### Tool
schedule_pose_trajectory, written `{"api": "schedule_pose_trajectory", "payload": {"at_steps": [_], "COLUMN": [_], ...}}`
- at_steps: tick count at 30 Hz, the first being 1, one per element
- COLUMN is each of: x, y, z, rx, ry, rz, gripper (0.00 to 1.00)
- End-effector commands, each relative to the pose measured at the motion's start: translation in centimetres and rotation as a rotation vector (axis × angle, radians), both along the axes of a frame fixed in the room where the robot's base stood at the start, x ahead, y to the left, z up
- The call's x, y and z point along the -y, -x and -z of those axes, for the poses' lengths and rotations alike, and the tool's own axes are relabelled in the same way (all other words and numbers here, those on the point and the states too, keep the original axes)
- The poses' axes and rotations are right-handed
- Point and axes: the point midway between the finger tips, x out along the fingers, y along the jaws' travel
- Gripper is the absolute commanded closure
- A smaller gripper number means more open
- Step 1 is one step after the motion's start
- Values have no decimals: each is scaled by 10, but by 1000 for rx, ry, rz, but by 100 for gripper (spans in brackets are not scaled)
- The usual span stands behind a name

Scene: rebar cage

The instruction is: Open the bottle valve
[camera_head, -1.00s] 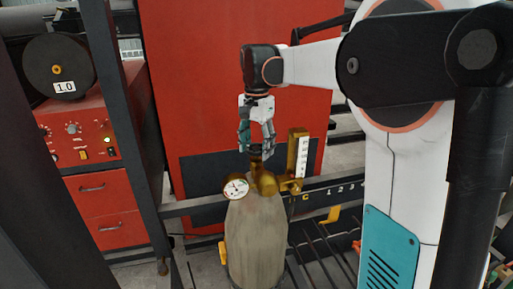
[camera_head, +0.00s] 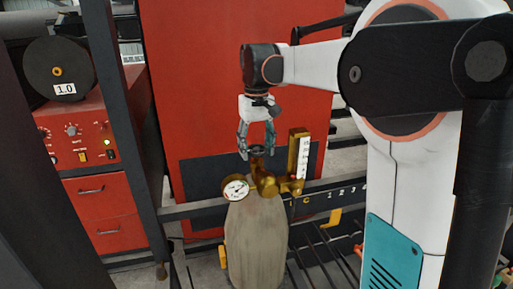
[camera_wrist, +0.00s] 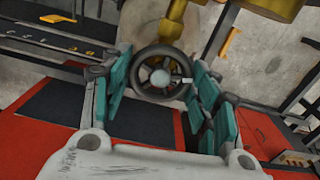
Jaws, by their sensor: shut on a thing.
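The grey gas bottle (camera_head: 257,243) stands upright below my arm, with a brass valve body (camera_head: 265,184) on top. The bottle valve's small dark handwheel (camera_head: 257,152) sits above the brass. It shows clearly as a spoked ring in the wrist view (camera_wrist: 161,73). My gripper (camera_head: 257,149) points down from above, with its teal-padded fingers on either side of the wheel. In the wrist view my gripper (camera_wrist: 161,82) is shut on the wheel, one set of pads at each side of the rim. The exact contact is partly hidden.
A round pressure gauge (camera_head: 235,188) sticks out left of the valve, and a brass flowmeter with a white scale (camera_head: 303,158) stands close on its right. A red cabinet (camera_head: 235,70) is behind. A red machine with drawers (camera_head: 92,190) is at left.

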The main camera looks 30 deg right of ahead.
Motion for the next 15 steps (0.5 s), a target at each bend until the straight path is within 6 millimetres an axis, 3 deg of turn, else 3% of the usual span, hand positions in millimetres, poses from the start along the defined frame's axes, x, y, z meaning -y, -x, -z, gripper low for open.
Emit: {"api": "schedule_pose_trajectory", "payload": {"at_steps": [15], "x": [-1], "y": [0], "z": [0], "rx": [1], "ry": [0], "rz": [-490], "gripper": [69]}}
